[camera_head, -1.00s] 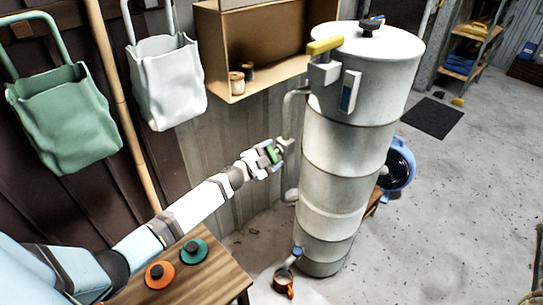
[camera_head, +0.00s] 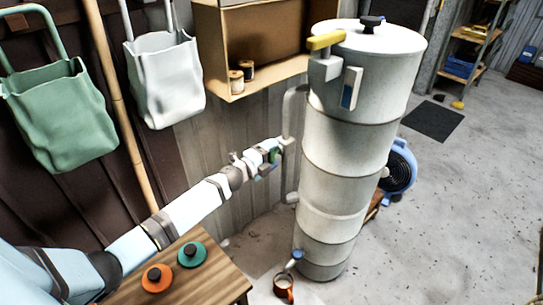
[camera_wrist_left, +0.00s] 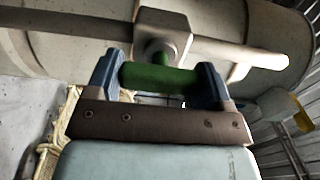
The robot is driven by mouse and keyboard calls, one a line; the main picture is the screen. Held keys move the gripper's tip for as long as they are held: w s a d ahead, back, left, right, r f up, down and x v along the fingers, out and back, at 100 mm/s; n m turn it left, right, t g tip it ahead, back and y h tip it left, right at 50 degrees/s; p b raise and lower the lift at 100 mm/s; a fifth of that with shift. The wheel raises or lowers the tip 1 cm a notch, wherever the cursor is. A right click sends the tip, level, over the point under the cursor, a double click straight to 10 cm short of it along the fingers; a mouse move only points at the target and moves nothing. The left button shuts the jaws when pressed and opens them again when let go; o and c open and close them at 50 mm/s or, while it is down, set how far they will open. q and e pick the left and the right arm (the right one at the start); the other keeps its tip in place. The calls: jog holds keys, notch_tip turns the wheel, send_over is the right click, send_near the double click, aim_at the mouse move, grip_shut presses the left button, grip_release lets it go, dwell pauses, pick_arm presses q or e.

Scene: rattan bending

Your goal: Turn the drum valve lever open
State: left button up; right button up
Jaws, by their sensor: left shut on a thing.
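The white steel drum (camera_head: 345,150) stands upright right of centre in the head view. A green valve lever (camera_wrist_left: 160,78) shows across the middle of the left wrist view, with a grey fitting (camera_wrist_left: 163,34) behind it. My left gripper (camera_head: 273,158) is at the vertical pipe (camera_head: 287,140) on the drum's left side. Its two blue fingers lie at both ends of the green lever, and it is shut on it. In the head view the lever is mostly hidden by the gripper. My right gripper is not in view.
A yellow handle (camera_head: 326,40) sticks out at the drum's top left. Below are a blue-handled tap (camera_head: 297,253) and an orange mug (camera_head: 283,284). A wooden table (camera_head: 205,280) with two round knobbed pieces stands front left. A blue fan (camera_head: 400,165) is behind the drum. Floor at right is open.

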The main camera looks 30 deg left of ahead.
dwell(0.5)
pick_arm(q)
jog(key=o, duration=0.9)
jog(key=shift+s, duration=0.15)
jog(key=v, duration=1.3)
jog(key=shift+s+a, duration=0.2)
jog(key=shift+s, duration=0.1)
jog(key=s+d+f+n+g+y, duration=0.1)
jog(key=s+d+f+n+g, duration=0.3)
jog(key=s+d+n, duration=0.8)
jog(key=s+d+f+n+g+y, duration=0.1)
jog(key=s+d+f+n+g, duration=0.1)
jog(key=s+d+f+n, duration=0.85)
jog(key=s+a+r+m+p, duration=0.1)
jog(key=r+p, duration=0.5)
jog(key=s+a+r+m+p, duration=0.1)
jog(key=r+p, duration=0.6)
jog(key=s+a+r+m+p, duration=0.1)
jog(key=r+p, duration=0.5)
jog(key=p, duration=0.1)
jog(key=shift+s+r+m+y, duration=0.1)
jog(key=shift+r+m+y, duration=0.2)
jog(key=shift+r+m, duration=0.05)
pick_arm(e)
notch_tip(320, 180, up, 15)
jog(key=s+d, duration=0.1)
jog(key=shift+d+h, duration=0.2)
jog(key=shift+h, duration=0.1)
